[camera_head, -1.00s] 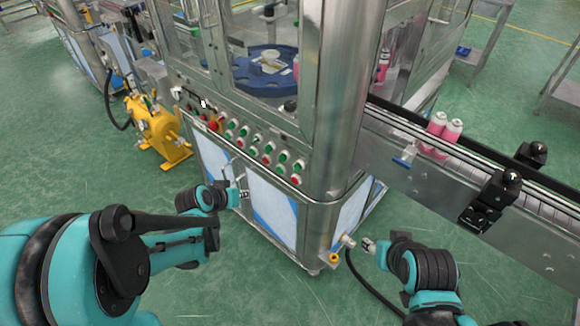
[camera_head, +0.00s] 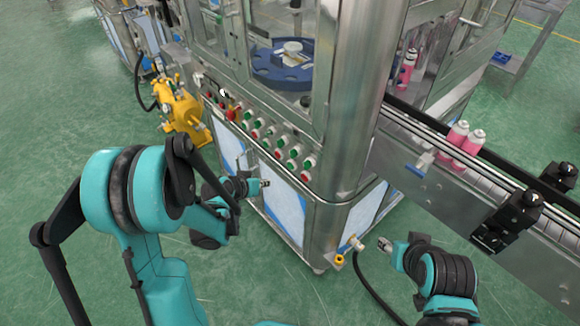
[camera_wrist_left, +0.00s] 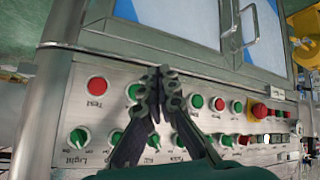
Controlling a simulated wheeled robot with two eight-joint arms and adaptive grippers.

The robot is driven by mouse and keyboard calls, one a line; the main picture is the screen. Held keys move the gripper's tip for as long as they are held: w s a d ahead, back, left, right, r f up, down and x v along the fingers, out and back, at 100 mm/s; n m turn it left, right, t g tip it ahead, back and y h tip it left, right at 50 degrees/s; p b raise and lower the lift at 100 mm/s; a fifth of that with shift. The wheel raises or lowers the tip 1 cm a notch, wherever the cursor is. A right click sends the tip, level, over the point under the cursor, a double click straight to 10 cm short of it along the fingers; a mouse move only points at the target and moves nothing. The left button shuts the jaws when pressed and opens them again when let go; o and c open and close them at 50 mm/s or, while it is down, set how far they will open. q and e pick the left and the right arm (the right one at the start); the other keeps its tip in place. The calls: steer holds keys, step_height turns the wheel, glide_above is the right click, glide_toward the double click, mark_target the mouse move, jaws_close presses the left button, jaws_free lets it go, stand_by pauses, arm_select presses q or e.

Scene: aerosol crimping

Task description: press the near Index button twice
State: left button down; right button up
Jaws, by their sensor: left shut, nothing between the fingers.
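The control panel (camera_head: 262,138) on the machine's front carries rows of green and red buttons and knobs. In the left wrist view the panel (camera_wrist_left: 84,109) shows a red button (camera_wrist_left: 97,86) labelled Test and a green knob (camera_wrist_left: 77,138) labelled Light. A green button (camera_wrist_left: 132,92) sits just beside my gripper's fingers. I cannot read an Index label; part of the panel is hidden behind the fingers. My left gripper (camera_head: 265,183) is shut and empty, in front of the cabinet below the panel's near end. It also shows in the left wrist view (camera_wrist_left: 161,75). My right gripper (camera_head: 384,243) is by the machine's near corner, its jaws too small to judge.
A steel corner post (camera_head: 348,100) stands right of the panel. A conveyor (camera_head: 490,185) with pink cans (camera_head: 465,143) runs off to the right. A yellow pump (camera_head: 183,112) stands at the left. A red emergency button (camera_wrist_left: 259,111) protrudes from the panel.

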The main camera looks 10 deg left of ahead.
arm_select(q)
steer(key=w+d, duration=0.4)
steer(key=w, duration=0.2)
steer(key=shift+d, duration=0.35)
steer(key=shift+w, duration=0.1)
stand_by(1.1)
steer(key=shift+w+d, duration=0.25)
steer(key=shift+w+d, duration=0.25)
steer(key=shift+w, duration=0.05)
stand_by(0.8)
steer(key=shift+s+a, duration=0.5)
steer(key=shift+s, duration=0.15)
steer(key=s+a, duration=0.1)
steer(key=s, duration=0.1)
steer(key=s+a, duration=0.2)
stand_by(0.6)
